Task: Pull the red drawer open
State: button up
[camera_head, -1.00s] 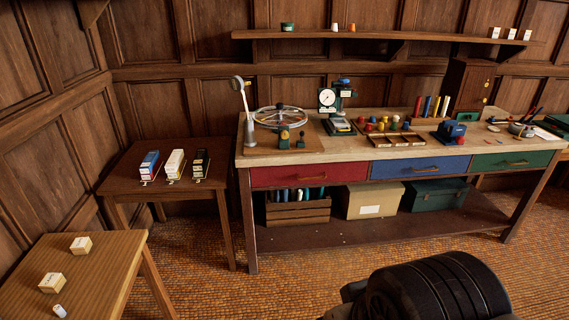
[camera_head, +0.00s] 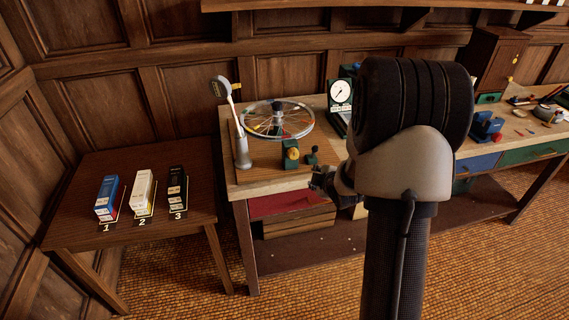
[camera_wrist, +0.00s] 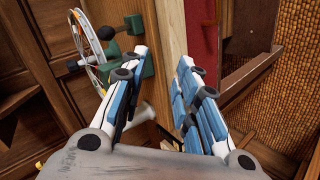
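The red drawer (camera_head: 282,204) is under the left part of the workbench top, and its right part is hidden behind my arm. In the wrist view the red drawer (camera_wrist: 203,48) is a red strip beside the pale bench edge, at upper right. I cannot make out its handle. My gripper (camera_head: 322,178) is at the bench's front edge, near the drawer's upper right side. In the wrist view my gripper (camera_wrist: 163,62) is open, with a gap between its two blue-padded fingers and nothing held. The bench edge shows beyond the gap.
A blue drawer (camera_head: 477,165) lies to the right. A side table (camera_head: 150,232) holds three boxes.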

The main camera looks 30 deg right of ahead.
jog(key=s+d+f+n+t+p, duration=0.25)
jog(key=d+f, duration=0.25)
jog(key=f, duration=0.6)
jog(key=n+t, duration=0.2)
jog(key=t, duration=0.1)
send_near(324, 202)
jog(key=b+x, duration=0.2)
jog(key=x, duration=0.3)
jog(key=b+x, duration=0.2)
jog(key=x, duration=0.3)
jog(key=shift+w+f+b, duration=0.2)
jog(key=shift+f+b, duration=0.1)
jog(key=shift+c, duration=0.6)
grip_shut()
